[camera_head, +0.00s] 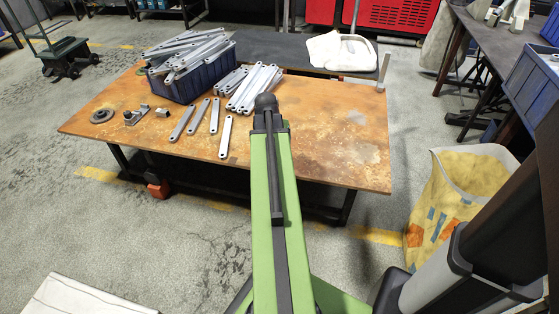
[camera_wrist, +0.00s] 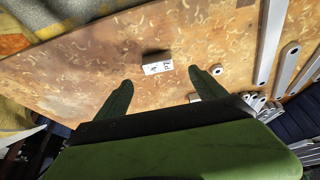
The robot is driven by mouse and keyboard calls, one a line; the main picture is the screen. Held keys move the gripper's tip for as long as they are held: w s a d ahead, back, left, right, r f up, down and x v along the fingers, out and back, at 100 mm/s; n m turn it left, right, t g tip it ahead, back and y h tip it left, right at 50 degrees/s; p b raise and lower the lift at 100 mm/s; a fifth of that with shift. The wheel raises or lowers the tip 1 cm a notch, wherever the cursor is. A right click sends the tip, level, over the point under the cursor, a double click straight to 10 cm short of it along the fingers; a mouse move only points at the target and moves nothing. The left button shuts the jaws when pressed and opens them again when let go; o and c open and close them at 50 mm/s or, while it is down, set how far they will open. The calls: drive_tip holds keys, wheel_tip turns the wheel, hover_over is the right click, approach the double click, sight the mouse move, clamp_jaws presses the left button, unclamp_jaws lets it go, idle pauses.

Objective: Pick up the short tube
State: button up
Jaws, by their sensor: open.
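The short tube (camera_wrist: 158,68) appears to be the small pale piece on the table in the wrist view, with dark marks on its face and a dark patch along its upper edge. My gripper (camera_wrist: 160,80) is open and empty, its dark fingers spread to the left and right of the tube's line, with the tube just beyond the fingertips. How high the fingers are above the table is hard to tell. In the head view my arm seems to hide the tube, and the fingertips do not show.
A small pale ring (camera_wrist: 217,70) lies right of the tube. Flat bars (camera_head: 228,137) and stacked brackets (camera_head: 255,88) lie left of my arm, near a full blue bin (camera_head: 180,90). A gear (camera_head: 102,115) sits far left. The table's right half (camera_head: 330,140) is mostly clear.

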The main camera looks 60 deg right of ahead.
drive_tip(key=b+x, duration=0.1)
drive_tip(key=x, duration=0.2)
drive_tip(key=shift+f, duration=0.15)
drive_tip(key=b+x, duration=0.5)
drive_tip(key=shift+s+d+f, duration=0.1)
drive_tip(key=shift+s, duration=0.05)
drive_tip(key=c, duration=1.5)
